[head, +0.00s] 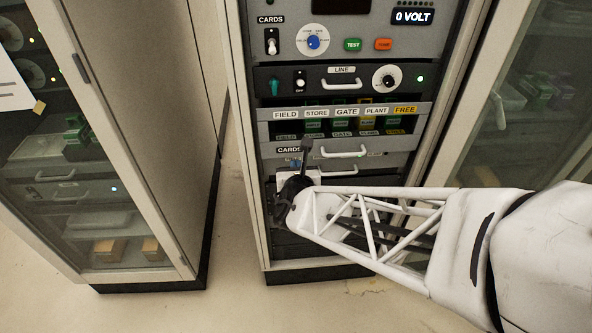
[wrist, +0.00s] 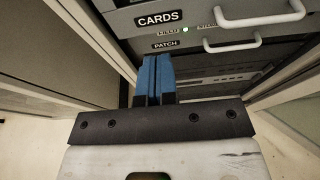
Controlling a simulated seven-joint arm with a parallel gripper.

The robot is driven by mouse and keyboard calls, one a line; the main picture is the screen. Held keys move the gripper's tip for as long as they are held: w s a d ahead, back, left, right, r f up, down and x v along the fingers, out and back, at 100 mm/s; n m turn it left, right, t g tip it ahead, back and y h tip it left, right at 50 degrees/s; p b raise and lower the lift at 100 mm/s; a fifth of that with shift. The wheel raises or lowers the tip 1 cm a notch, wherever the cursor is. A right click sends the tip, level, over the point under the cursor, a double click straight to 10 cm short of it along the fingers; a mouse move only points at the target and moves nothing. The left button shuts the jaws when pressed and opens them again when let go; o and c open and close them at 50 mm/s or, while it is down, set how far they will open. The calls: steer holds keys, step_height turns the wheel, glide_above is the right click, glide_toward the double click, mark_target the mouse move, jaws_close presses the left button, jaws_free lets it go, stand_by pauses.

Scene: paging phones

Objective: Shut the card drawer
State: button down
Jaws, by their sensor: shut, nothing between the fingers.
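The card drawer (head: 378,147), a grey front with a "CARDS" label and a white bar handle (head: 343,153), is in the middle of the rack in the head view. Green cards show behind and above its front, so it appears pulled out. In the wrist view the drawer front (wrist: 197,14) is at the top and seems to stand out over the "PATCH" panel (wrist: 190,47). My gripper (wrist: 155,60) is shut and empty, its blue fingers together below the label, left of the handles. In the head view my gripper (head: 296,164) is at the drawer's left end; contact is unclear.
Above the drawer is the "LINE" panel (head: 330,83) with a handle and knob. A lower white handle (wrist: 232,45) is on the "PATCH" panel. A glass-door cabinet (head: 105,195) stands left, another glass door (head: 510,110) right. Bare floor (head: 235,230) lies between the cabinets.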

mark_target(292, 141)
steer(key=x, duration=0.9)
steer(key=shift+w+r, duration=0.2)
steer(key=shift+w, duration=0.95)
steer(key=shift+w, duration=0.1)
steer(key=shift+w+r, duration=0.2)
steer(key=shift+w, duration=1.5)
steer(key=shift+s+f, duration=0.1)
steer(key=shift+f, duration=0.05)
steer(key=shift+s, duration=0.45)
steer(key=f+v, duration=0.1)
steer(key=v, duration=1.2)
steer(key=shift+s, duration=0.3)
steer(key=shift+r, duration=0.15)
